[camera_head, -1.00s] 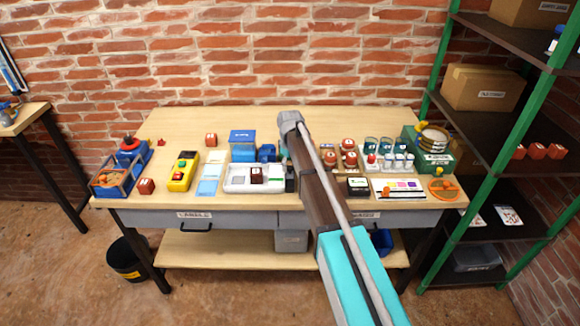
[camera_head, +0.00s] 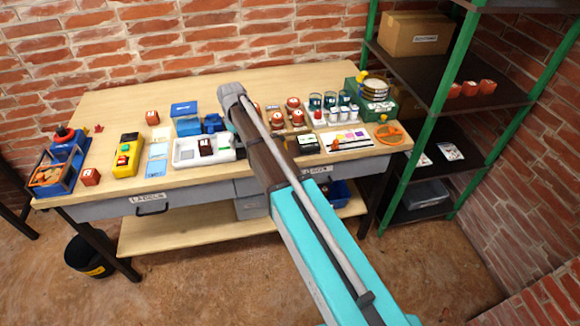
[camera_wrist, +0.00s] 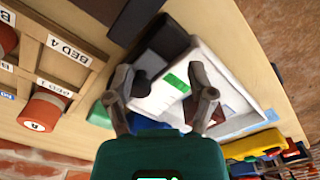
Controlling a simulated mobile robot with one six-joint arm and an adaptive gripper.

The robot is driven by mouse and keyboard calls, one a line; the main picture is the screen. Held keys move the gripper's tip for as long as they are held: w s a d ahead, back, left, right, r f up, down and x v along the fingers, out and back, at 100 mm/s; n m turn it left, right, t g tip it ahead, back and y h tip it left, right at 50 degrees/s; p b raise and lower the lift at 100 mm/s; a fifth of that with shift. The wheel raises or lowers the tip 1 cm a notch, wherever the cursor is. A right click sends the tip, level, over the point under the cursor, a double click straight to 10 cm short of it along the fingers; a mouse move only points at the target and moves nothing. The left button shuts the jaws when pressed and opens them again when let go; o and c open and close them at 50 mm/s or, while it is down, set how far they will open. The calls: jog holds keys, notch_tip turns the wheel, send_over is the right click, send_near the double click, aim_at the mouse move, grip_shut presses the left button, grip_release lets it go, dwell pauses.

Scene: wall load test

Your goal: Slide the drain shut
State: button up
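No part in these views can be surely read as the drain. A drawer front on the right of the bench (camera_head: 352,170) bears a label too small to read for certain; it looks flush. The left drawer (camera_head: 110,209) reads "LABELS" and also looks flush. My gripper (camera_wrist: 160,75) is open and empty in the wrist view, its two fingers apart above a white tray (camera_wrist: 240,118) with a green marking between them. In the head view my forearm and wrist hide the gripper; the white tray (camera_head: 186,161) lies left of my wrist.
A yellow device (camera_head: 127,154), a blue box (camera_head: 185,117), and jars and several red-capped items crowd the bench. An orange wheel (camera_head: 388,133) lies at its right end. Green-posted shelves (camera_head: 432,115) stand at right. A black bucket (camera_head: 88,254) stands below left. The rear benchtop is clear.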

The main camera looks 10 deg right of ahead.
jog(key=shift+r+p, duration=6.65)
jog(key=shift+r, duration=0.4)
jog(key=s+d+f+m+b, duration=0.3)
jog(key=s+d, duration=0.3)
jog(key=s, duration=0.5)
jog(key=s+d+f+m+b, duration=0.4)
jog(key=s+d, duration=0.3)
jog(key=s, duration=0.4)
jog(key=shift+f+m+b, duration=0.3)
jog(key=shift+f+b, duration=0.45)
notch_tip(320, 180, up, 8)
jog(key=n+p, duration=0.8)
send_over(240, 147)
jog(key=w, duration=0.3)
jog(key=shift+f, duration=0.15)
